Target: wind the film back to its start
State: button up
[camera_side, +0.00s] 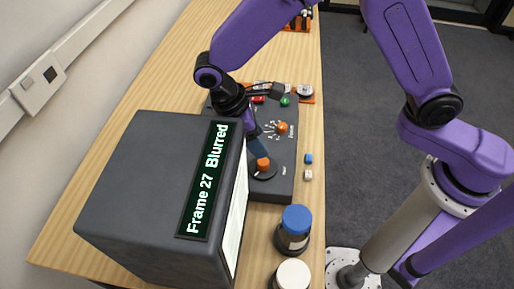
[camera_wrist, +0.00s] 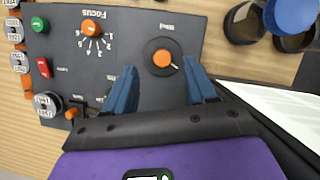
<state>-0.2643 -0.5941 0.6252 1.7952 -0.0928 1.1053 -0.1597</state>
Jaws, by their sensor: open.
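A dark film reader (camera_side: 165,185) stands on the wooden table, its display (camera_side: 208,180) reading "Frame 27 Blurred". On its control panel (camera_side: 284,188) is an orange knob (camera_side: 263,163) on a round black dial, also in the wrist view (camera_wrist: 162,58). My gripper (camera_side: 258,153) is over this knob, its blue fingers pointing down. In the wrist view my gripper (camera_wrist: 158,68) is open, with one finger on each side of the knob. A gap shows on both sides. A numbered focus knob (camera_wrist: 92,28), a green button (camera_wrist: 39,24) and a red button (camera_wrist: 44,68) share the panel.
A blue-capped jar (camera_side: 296,219) and a white-capped jar (camera_side: 292,273) stand near the panel's front. Reels in an orange holder (camera_side: 306,93) are behind. The table's right edge is close.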

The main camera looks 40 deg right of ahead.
notch_tip(320, 180, up, 2)
jog(key=shift+r, duration=0.1)
dwell(0.4)
jog(key=m+g+y, duration=0.2)
jog(key=m+y, duration=0.4)
jog(key=m, duration=1.2)
send_near(263, 161)
jog(key=x, duration=0.8)
jog(key=shift+s+a+f, duration=0.1)
jog(key=shift+f, duration=0.2)
jog(key=c, duration=1)
